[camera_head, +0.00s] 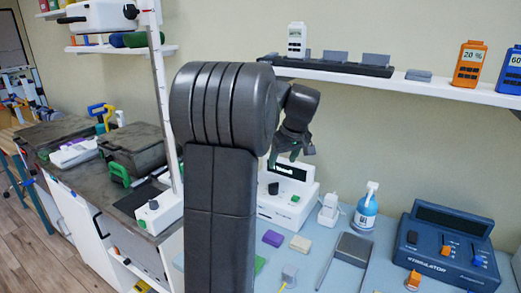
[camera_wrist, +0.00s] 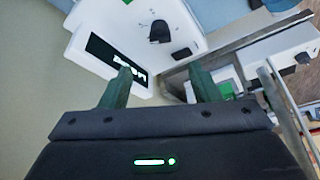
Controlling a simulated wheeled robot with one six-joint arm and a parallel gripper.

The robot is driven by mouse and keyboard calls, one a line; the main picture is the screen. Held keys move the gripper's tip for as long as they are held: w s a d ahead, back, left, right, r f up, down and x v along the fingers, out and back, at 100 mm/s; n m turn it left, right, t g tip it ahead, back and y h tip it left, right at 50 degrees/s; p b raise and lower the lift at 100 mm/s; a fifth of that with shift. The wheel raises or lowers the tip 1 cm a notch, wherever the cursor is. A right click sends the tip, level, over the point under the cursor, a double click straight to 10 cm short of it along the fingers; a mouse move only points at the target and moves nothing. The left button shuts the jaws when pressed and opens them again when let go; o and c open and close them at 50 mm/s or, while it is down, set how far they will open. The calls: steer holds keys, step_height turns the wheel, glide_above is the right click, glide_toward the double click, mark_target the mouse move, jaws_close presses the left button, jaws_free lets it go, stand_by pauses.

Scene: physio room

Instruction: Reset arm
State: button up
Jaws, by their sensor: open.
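My gripper (camera_head: 283,158) is at the end of my raised dark arm in the head view, in front of and above a white device with a display (camera_head: 290,190). In the wrist view my gripper (camera_wrist: 162,86) has its two green fingers apart with nothing between them. The white device (camera_wrist: 165,25) shows beyond the fingertips there, with its dark display and black knob. My arm hides part of the bench and wall in the head view.
The blue bench holds a blue stimulator (camera_head: 440,245), a spray bottle (camera_head: 367,207), a white plug-like item (camera_head: 328,208) and small blocks. A white post (camera_head: 160,95) stands left of my arm.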

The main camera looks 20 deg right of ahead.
mark_target(274, 183)
steer(key=p+x, duration=0.1)
steer(key=x, duration=1.2)
steer(key=shift+f, duration=0.4)
